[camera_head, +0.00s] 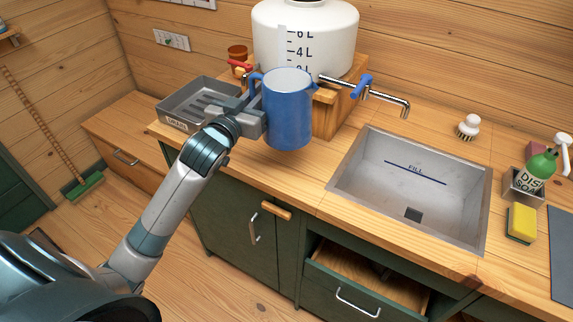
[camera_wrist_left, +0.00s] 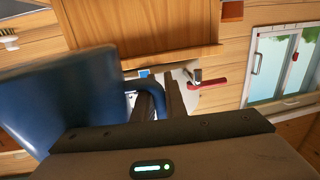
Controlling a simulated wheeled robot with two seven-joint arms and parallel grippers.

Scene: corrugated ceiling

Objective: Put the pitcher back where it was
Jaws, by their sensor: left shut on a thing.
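The blue pitcher (camera_head: 288,112) is upright, in front of the white water tank on its wooden stand. In the head view my left gripper (camera_head: 258,98) is shut on the pitcher's handle, on the pitcher's left side. In the left wrist view the pitcher (camera_wrist_left: 62,100) fills the left, and its handle passes between the dark fingers (camera_wrist_left: 158,100). The pitcher appears raised above the counter; what lies right under its base is hidden. My right gripper is in neither view.
A white tank (camera_head: 305,30) with a blue-handled tap (camera_head: 362,86) stands behind. A metal drain tray (camera_head: 180,108) is at left, and a sink (camera_head: 365,175) is at right. Soap bottle (camera_head: 537,172), sponge (camera_head: 521,223) and brush (camera_head: 468,127) lie further right. A drawer (camera_head: 360,285) below is open.

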